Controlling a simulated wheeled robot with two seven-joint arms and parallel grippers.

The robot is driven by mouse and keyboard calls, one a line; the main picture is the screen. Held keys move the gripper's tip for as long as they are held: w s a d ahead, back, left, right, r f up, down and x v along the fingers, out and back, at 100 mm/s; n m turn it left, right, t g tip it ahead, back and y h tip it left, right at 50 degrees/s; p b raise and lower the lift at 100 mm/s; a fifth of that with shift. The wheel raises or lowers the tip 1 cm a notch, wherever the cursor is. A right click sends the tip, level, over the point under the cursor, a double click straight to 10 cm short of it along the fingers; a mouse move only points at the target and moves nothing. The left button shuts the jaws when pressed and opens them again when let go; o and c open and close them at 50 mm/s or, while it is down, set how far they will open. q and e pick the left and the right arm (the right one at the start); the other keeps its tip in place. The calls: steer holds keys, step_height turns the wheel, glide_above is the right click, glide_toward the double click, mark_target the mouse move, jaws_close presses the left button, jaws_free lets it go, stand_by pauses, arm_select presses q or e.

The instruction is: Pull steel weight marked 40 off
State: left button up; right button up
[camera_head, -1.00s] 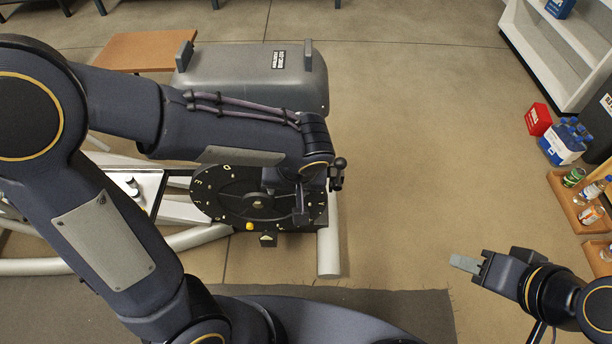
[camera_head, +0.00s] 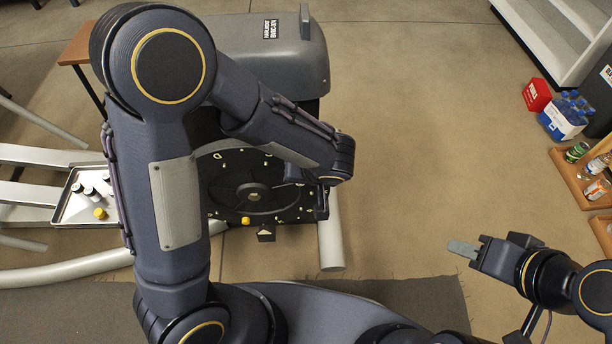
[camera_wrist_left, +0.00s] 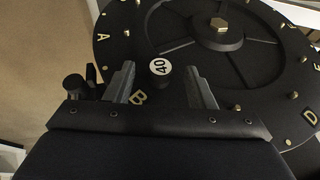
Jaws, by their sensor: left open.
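In the left wrist view, the steel weight marked 40 (camera_wrist_left: 160,68) is a small dark peg with a round white end label. It is at the rim of the black flywheel (camera_wrist_left: 262,48), near the letter B. My left gripper (camera_wrist_left: 165,82) is open, with one finger on each side of the weight; a gap shows on both sides. In the head view the flywheel (camera_head: 225,185) is partly covered by my left arm, and the weight cannot be made out. My right gripper (camera_head: 463,249) is far from the wheel, over the floor; its finger gap is not clear.
The elliptical's grey housing (camera_head: 275,50) stands behind the flywheel. A metal tray (camera_head: 72,208) with small bottles and a yellow item is at left. A white tube (camera_head: 331,245) lies right of the wheel. Floor between the wheel and the right-hand shelves is clear.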

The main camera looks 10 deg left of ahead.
arm_select(q)
jaws_close()
stand_by(0.6)
stand_by(0.4)
